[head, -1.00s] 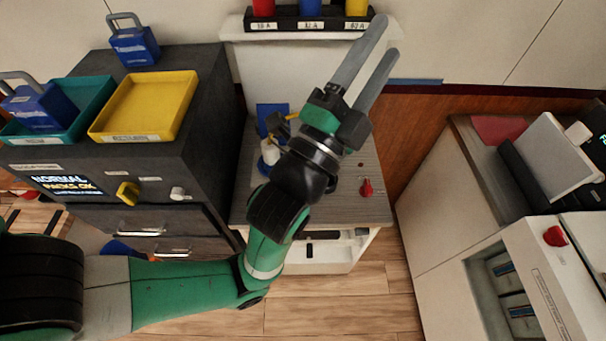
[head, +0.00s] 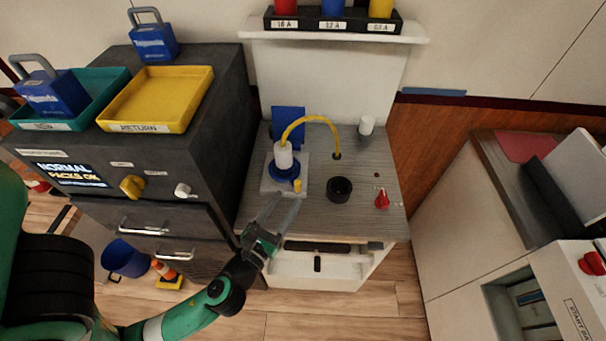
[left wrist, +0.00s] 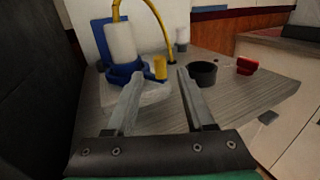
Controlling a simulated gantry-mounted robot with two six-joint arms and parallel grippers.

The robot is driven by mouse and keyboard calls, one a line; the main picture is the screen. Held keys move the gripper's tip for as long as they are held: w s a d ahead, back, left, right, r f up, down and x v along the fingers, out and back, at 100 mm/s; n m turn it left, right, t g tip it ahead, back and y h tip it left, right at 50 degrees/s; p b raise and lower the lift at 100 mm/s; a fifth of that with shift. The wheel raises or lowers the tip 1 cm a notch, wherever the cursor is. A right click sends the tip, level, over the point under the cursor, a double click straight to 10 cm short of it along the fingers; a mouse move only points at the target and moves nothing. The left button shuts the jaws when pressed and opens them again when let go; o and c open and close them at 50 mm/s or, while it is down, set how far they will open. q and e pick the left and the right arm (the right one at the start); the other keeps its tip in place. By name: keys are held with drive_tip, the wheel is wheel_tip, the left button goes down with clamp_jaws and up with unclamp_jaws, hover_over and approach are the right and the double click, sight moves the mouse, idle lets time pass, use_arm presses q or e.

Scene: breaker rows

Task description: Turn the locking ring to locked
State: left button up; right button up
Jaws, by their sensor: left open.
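The locking ring (head: 284,173) is a blue ring around the base of an upright white plug (head: 284,154). A small yellow tab (head: 297,185) stands at its front right. A yellow cable (head: 312,117) arches from the plug top to the counter. In the left wrist view the blue ring (left wrist: 122,74) is ahead and left, and the yellow tab (left wrist: 160,67) lies beyond the gap between my fingers. My left gripper (head: 286,199) is open and empty, just in front of the ring's light base plate (head: 271,187). My right gripper is not in view.
A black round socket (head: 339,188), a red knob (head: 381,199) and a white cylinder (head: 366,125) stand right of the ring on the grey counter (head: 365,160). A blue upright plate (head: 289,120) is behind it. A dark cabinet (head: 225,110) borders the left side.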

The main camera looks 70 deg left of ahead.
sight(300, 181)
use_arm(q)
drive_tip(key=p+x, duration=0.1)
drive_tip(key=x, duration=0.7)
drive_tip(key=shift+w+a+r+p, duration=0.15)
drive_tip(key=shift+w+a+p, duration=0.15)
drive_tip(key=shift+p, duration=0.05)
drive_tip(key=shift+w+a, duration=0.35)
drive_tip(key=shift+w, duration=0.05)
clamp_jaws()
idle(0.5)
